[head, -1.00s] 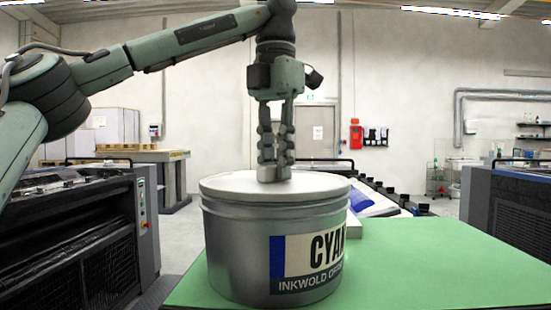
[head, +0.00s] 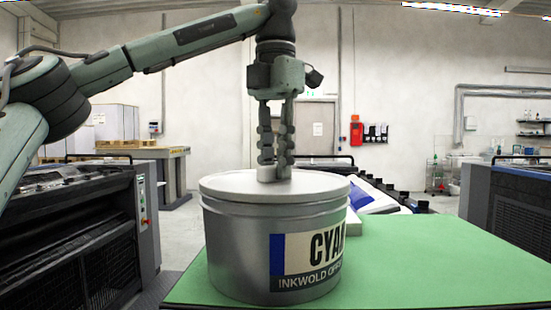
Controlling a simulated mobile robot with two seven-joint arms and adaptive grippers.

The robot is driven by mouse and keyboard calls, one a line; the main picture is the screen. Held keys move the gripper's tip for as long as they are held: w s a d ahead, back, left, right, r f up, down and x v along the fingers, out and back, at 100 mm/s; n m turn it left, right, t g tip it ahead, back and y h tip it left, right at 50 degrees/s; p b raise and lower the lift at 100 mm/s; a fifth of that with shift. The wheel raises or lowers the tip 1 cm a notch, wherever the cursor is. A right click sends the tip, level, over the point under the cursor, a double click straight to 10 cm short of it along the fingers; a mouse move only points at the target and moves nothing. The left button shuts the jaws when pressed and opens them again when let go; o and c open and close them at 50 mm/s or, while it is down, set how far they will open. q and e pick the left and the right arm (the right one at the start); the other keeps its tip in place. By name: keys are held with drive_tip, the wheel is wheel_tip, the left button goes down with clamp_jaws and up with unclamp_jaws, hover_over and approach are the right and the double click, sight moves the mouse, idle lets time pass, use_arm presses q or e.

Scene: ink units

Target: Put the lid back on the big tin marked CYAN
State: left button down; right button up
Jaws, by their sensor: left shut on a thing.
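The big grey tin (head: 235,245) stands upright on the green table top, its CYAN label (head: 306,254) facing front right. The pale flat lid (head: 225,186) lies level across the tin's top, and its edge lines up with the rim as far as I can see. My left gripper (head: 273,176) points straight down over the middle of the lid. Its fingers are shut on the lid's small grip, which is mostly hidden between the fingertips. The far side of the rim is hidden. My right gripper is not in view.
The green table top (head: 440,264) is clear to the right of the tin. A white and blue item (head: 372,198) lies behind the tin on the right. Dark machines stand at the left (head: 75,240) and right (head: 505,195).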

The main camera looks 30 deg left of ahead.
use_arm(q)
drive_tip(key=c, duration=0.8)
unclamp_jaws()
drive_tip(key=shift+r, duration=3.5)
clamp_jaws()
